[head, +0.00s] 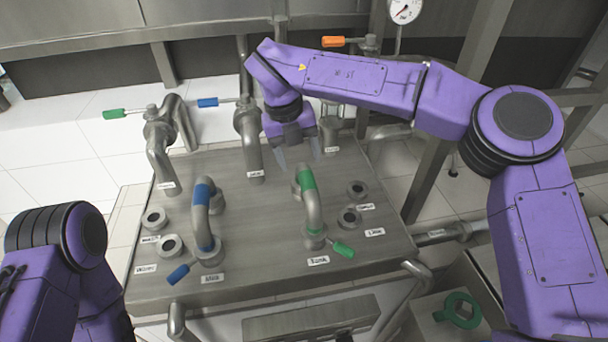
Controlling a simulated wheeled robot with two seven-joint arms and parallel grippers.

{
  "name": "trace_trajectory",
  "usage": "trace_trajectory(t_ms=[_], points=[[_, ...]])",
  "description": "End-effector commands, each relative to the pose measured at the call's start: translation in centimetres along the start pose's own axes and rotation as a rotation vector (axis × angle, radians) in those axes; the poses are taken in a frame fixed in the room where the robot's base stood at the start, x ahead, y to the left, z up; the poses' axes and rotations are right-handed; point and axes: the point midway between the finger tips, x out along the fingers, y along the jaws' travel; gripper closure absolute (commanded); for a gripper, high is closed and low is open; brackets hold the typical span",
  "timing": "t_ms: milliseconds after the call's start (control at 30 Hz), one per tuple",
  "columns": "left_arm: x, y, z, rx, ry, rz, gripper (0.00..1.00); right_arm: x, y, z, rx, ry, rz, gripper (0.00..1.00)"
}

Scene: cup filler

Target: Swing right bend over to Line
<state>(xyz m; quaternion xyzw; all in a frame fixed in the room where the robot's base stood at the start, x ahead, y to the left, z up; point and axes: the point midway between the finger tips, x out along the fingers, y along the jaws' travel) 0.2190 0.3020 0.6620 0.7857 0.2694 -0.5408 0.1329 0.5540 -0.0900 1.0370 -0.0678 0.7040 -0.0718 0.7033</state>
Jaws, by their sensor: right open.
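The right bend (312,206) is a grey U-shaped pipe with green bands on the steel table. Its near end stands at a fitting with a green handle (343,249), by a label (318,261) that seems to read TANK. Its far end stands near the middle of the table. To its right are two open round ports, the rear one (357,188) and the front one (349,217). The label by the front port (375,232) seems to read Line. My right gripper (299,156) is open, pointing down above and behind the bend's far end, apart from it. My left gripper is out of view.
A blue-banded bend (203,215) with a blue handle (178,274) stands left, beside two open ports (171,245). Vertical pipes (247,130) rise along the table's back. A loose green ring-ended tool (458,310) lies in a bin at lower right.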

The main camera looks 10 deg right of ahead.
Motion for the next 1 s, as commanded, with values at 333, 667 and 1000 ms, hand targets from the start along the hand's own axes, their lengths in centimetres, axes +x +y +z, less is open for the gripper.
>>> trace_trajectory(t_ms=[333,667,1000], points=[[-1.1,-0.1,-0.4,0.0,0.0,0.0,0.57,7.3,-0.1,-0.1,0.001,0.004,0.001,0.35],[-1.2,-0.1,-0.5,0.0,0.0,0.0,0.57,9.0,0.1,0.0,-0.002,-0.001,0.001,0.35],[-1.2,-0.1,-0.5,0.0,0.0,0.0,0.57,9.0,0.1,0.0,-0.001,-0.001,0.001,1.0]])
